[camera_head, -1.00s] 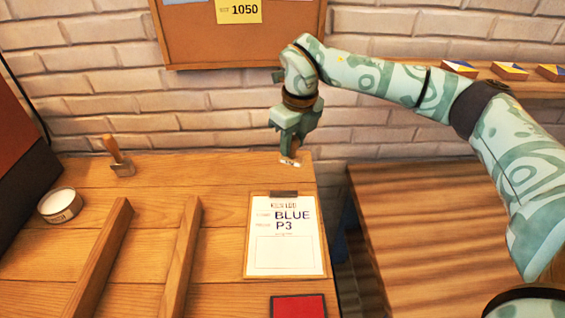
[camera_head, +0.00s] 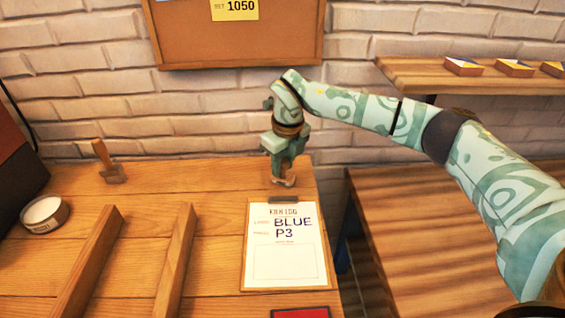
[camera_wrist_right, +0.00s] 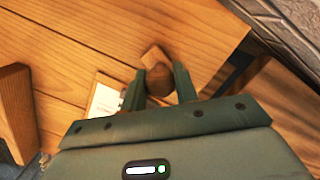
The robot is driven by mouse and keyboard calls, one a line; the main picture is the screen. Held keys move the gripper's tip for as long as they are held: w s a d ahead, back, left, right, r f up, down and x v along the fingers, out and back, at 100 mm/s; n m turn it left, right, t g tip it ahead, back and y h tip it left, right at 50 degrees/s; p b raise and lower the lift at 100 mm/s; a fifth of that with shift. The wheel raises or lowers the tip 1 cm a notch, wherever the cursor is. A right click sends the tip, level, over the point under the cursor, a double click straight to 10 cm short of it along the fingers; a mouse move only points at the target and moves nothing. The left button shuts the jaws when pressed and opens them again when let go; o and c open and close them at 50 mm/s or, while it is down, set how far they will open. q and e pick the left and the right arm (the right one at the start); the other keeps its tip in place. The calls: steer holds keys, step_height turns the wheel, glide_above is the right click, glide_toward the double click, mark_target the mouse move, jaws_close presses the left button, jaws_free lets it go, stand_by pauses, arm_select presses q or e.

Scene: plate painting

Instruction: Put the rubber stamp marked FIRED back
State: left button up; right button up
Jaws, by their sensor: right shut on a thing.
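My right gripper (camera_head: 284,174) is shut on a wooden stamp (camera_head: 283,182) near the back right corner of the wooden table. In the right wrist view the stamp's rounded handle (camera_wrist_right: 158,78) sits between the two fingers, with its block beyond. Its marking cannot be read, and I cannot tell whether its base touches the table. A second stamp (camera_head: 111,168) with a wooden handle stands at the back left of the table; its marking is not readable either. My left gripper is not in view.
A clipboard with a kiln log sheet (camera_head: 285,262) reading BLUE P3 lies in front of the gripper. A red pad (camera_head: 300,313) is at the bottom edge. Two wooden bars (camera_head: 176,262) and a round tin (camera_head: 45,214) are left. A brick wall stands behind.

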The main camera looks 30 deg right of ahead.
mark_target(287, 164)
steer(key=o, duration=0.8)
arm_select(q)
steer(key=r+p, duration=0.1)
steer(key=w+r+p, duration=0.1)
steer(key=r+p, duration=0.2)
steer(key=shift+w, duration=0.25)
arm_select(e)
step_height(287, 164, up, 12)
steer(key=s, duration=0.1)
steer(key=shift+s+d, duration=0.2)
